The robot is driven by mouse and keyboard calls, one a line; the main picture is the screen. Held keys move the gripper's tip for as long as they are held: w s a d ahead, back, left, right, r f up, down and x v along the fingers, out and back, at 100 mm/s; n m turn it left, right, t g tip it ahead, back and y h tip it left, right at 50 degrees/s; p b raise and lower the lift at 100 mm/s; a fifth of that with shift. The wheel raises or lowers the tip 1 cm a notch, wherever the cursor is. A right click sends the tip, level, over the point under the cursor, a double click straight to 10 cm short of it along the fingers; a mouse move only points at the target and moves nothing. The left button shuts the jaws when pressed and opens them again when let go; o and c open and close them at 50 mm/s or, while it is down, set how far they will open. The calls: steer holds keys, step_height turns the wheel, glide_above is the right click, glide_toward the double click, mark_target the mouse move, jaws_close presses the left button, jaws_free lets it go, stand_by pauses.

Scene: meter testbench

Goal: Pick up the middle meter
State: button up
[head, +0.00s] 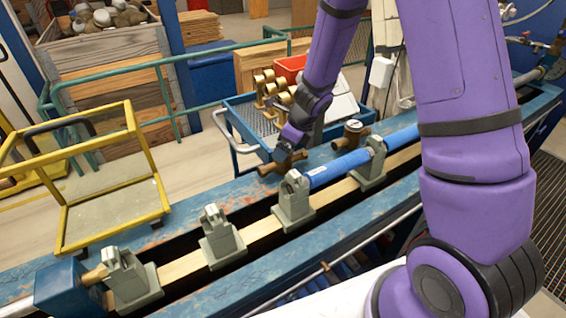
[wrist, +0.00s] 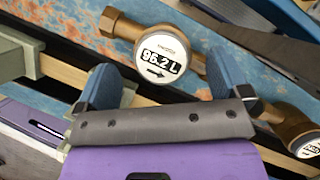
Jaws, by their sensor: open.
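A brass meter with a round white face reading 96.2 L (wrist: 160,62) lies in the wrist view between the two blue fingers of my gripper (wrist: 165,68). My gripper is open and empty, with a finger to either side. In the head view my gripper (head: 292,146) is low over a brass meter (head: 275,167) on the blue bench and hides much of it. A second brass meter (head: 353,131) lies to its right; a meter also shows at the wrist view's lower right edge (wrist: 309,149). I see only two meters on the bench, so I cannot tell which is the middle one.
Grey clamps (head: 221,238) stand along a wooden strip on the blue bench (head: 200,195). A blue pipe (head: 338,168) lies between two clamps right of my gripper. A blue cart (head: 240,125) with brass parts stands behind, and a yellow-framed cart (head: 110,200) at left.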

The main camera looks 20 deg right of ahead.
mark_target(280, 169)
steer(key=shift+x, duration=1.65)
steer(key=shift+d, duration=0.15)
steer(key=shift+c, duration=0.3)
steer(key=c, duration=1.4)
